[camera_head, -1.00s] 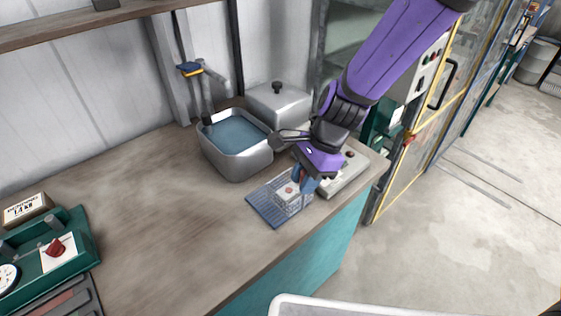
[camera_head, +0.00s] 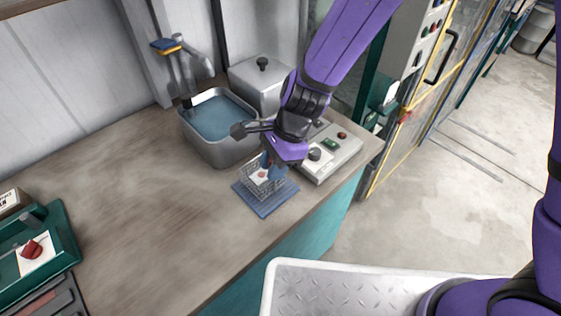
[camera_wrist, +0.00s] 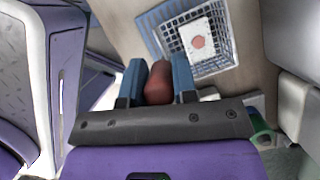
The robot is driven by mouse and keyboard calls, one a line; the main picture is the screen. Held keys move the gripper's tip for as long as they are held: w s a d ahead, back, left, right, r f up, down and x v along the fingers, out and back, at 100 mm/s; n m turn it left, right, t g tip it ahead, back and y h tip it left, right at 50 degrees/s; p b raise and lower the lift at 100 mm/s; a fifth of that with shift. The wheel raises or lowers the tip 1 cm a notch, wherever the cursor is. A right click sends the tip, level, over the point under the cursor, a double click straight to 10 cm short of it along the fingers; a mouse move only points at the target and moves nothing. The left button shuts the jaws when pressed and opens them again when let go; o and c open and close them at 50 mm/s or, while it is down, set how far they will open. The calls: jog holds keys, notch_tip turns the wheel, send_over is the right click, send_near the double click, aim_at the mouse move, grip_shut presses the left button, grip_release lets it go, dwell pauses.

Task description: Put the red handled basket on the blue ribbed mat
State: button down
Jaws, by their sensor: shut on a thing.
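The wire basket (camera_head: 254,184) is over the blue ribbed mat (camera_head: 272,207) near the counter's front edge. The mat's front part shows bare. I cannot tell whether the basket touches the mat. My gripper (camera_head: 270,163) is above the basket. In the wrist view, the blue fingers of my gripper (camera_wrist: 158,84) are closed around the red handle (camera_wrist: 158,80). The basket (camera_wrist: 227,60) lies beyond the fingers there, with a white card bearing a reddish spot (camera_wrist: 198,42) inside. The mat (camera_wrist: 153,42) shows at its left and upper edges.
A metal basin of water (camera_head: 222,150) stands behind and left of the mat, beside a lidded metal box (camera_head: 262,85). A control box (camera_head: 335,158) stands close on the right. A green tray (camera_head: 60,245) is at far left. The counter's middle (camera_head: 150,200) is clear.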

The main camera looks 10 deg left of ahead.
jog(key=shift+f, duration=0.2)
jog(key=c, duration=0.9)
grip_release()
jog(key=v, duration=1.2)
jog(key=shift+r, duration=0.2)
jog(key=s+d+r+n+t+h, duration=0.1)
jog(key=s+d+r+n+t, duration=0.2)
jog(key=d+r, duration=0.7)
jog(key=d+r+n+t+h, duration=0.1)
jog(key=d+r+n+t, duration=0.35)
jog(key=d, duration=0.95)
jog(key=s+d+r+n+h, duration=0.1)
jog(key=s+d+r+n, duration=0.2)
jog(key=s+d+r, duration=0.2)
jog(key=shift+s+d+h, duration=0.4)
jog(key=shift+s+d, duration=1.3)
jog(key=shift+d, duration=0.5)
